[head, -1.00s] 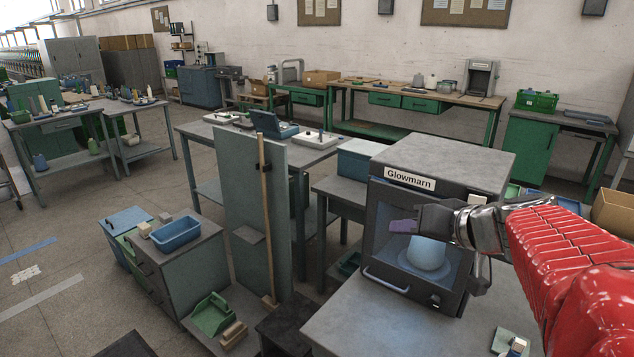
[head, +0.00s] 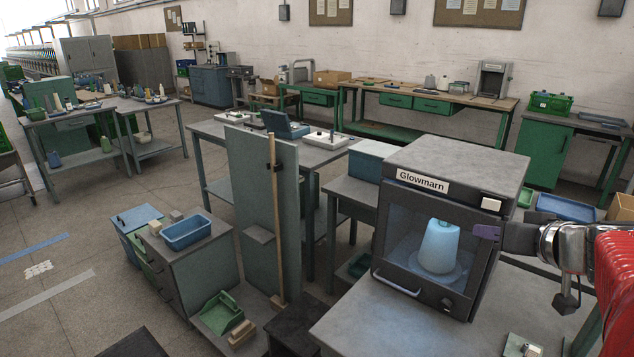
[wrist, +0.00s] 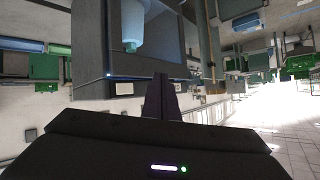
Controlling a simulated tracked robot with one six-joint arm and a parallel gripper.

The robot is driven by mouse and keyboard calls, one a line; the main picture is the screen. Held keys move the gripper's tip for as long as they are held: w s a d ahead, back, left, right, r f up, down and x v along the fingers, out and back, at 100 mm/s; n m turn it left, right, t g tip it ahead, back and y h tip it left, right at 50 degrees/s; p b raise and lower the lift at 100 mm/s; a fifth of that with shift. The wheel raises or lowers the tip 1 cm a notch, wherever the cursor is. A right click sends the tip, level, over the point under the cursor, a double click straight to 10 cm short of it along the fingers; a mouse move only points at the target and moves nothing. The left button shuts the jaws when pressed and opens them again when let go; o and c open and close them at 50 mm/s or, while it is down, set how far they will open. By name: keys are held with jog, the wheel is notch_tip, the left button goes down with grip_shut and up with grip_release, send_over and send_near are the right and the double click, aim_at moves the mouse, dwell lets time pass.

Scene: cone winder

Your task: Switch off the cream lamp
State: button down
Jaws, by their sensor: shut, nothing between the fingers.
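A dark grey box-shaped cabinet labelled Glowmarn (head: 455,160) stands on the grey table at the right. Behind its front window, a pale cone (head: 438,247) stands in a bluish glow. I cannot tell which is the cream lamp. My gripper (head: 487,232) is shut and empty, its purple tips by the window's right edge, below the cream square; contact is unclear. In the wrist view, my gripper (wrist: 163,98) points towards the cabinet (wrist: 96,45).
The cabinet has a bar handle (head: 398,285) at its lower front. A tall green-grey panel (head: 255,200) with an upright wooden pole stands to its left. The tabletop left of the block is clear.

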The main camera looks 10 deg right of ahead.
aim_at(491, 204)
jog(key=w+d, duration=0.5)
jog(key=w, duration=0.1)
jog(key=shift+w+d, duration=0.15)
jog(key=shift+d, duration=0.1)
dwell(2.1)
jog(key=shift+w+d, duration=0.25)
jog(key=shift+w, duration=0.1)
jog(key=shift+w+d+r, duration=0.1)
jog(key=shift+w+d, duration=0.15)
dwell(0.9)
jog(key=shift+s+a, duration=0.1)
jog(key=shift+s, duration=0.05)
dwell(0.3)
jog(key=shift+s+a, duration=0.4)
jog(key=shift+s, duration=0.05)
